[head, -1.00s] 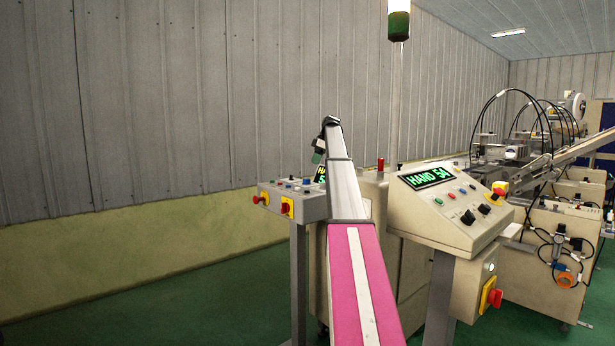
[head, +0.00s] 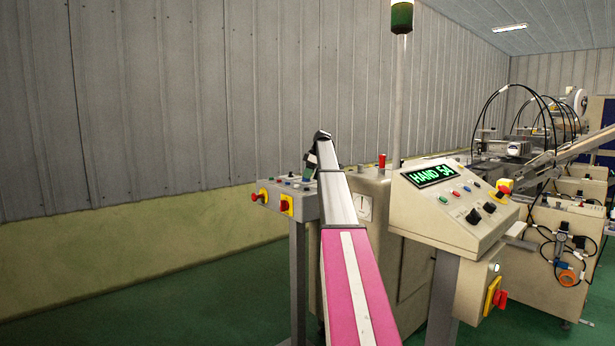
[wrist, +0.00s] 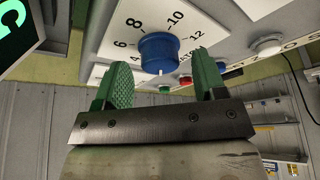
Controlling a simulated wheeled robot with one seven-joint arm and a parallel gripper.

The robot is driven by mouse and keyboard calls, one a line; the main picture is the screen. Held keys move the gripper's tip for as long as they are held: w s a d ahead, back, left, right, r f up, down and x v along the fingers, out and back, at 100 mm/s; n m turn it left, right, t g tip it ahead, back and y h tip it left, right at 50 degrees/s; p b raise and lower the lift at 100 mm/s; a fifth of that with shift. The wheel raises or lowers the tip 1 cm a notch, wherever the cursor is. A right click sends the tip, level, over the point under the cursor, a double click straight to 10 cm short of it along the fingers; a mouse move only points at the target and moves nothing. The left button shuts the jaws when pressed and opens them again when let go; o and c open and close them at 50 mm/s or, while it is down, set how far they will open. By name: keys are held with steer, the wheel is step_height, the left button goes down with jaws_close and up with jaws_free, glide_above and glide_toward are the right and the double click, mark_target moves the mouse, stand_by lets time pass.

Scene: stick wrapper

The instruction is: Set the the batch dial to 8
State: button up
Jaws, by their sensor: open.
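The batch dial is a blue round knob (wrist: 158,52) on a white plate (wrist: 128,30) with black numbers; 4, 6, 8, 10 and 12 show in the wrist view. A short white mark shows at the knob's lower edge in the picture; I cannot tell which number the knob points to. My gripper (wrist: 162,78) is open, its green fingers on either side of the knob in the picture, with no clear contact. In the head view my gripper (head: 308,166) is above the left control box (head: 296,206); the dial is not clearly made out there.
A red and a white button (wrist: 267,45) sit near the dial. In the head view the big console (head: 450,215) with a green "HAND 54" display (head: 431,176) stands right of my arm. Green floor is open at left.

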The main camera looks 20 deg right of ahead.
steer(key=shift+a+f, duration=0.2)
steer(key=shift+f, duration=0.3)
steer(key=c, duration=0.9)
steer(key=shift+m, duration=0.3)
